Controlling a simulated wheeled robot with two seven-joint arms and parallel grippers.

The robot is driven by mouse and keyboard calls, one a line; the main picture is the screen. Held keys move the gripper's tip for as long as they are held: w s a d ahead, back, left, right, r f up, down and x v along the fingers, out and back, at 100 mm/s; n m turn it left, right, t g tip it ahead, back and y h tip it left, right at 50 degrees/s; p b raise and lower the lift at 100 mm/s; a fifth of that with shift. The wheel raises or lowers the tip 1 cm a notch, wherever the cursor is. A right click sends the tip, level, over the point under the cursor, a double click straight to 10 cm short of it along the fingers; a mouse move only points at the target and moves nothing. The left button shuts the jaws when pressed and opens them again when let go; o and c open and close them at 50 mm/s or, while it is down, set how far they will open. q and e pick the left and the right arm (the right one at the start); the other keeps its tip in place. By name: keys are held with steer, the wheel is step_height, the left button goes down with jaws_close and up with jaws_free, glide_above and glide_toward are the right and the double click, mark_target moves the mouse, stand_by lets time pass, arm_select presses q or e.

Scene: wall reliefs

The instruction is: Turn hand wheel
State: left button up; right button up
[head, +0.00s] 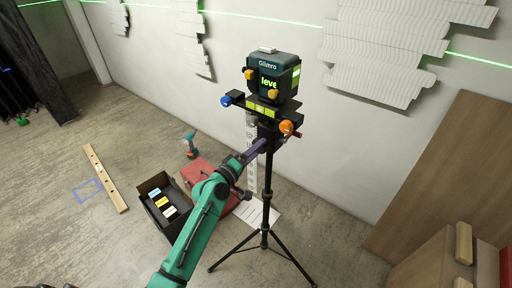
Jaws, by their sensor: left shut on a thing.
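A laser level (273,80) with a dark green body and yellow side knobs sits on a black tripod (267,195). Its mount has a blue knob (226,101) on the left and an orange knob (287,127) on the right. My left gripper (263,143) reaches from the lower left to the dark part just under this mount. It is shut there on what appears to be the hand wheel, which the fingers mostly hide. The wheel's outline and angle cannot be made out. The right gripper is not in view.
An open black box (153,193) and a red case (207,175) lie on the floor left of the tripod, with a teal drill (190,146) behind. A wooden bar (104,178) lies further left. Brown boards (440,165) stand at right. A green laser line crosses the wall.

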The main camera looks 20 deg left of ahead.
arm_select(q)
steer(key=shift+r+n+p, duration=0.15)
steer(key=shift+n+p, duration=1.65)
steer(key=shift+n, duration=3.1)
steer(key=o, duration=1.4)
steer(key=shift+c, duration=0.2)
steer(key=b+v, duration=0.3)
steer(key=v, duration=1.1)
steer(key=shift+s, duration=0.2)
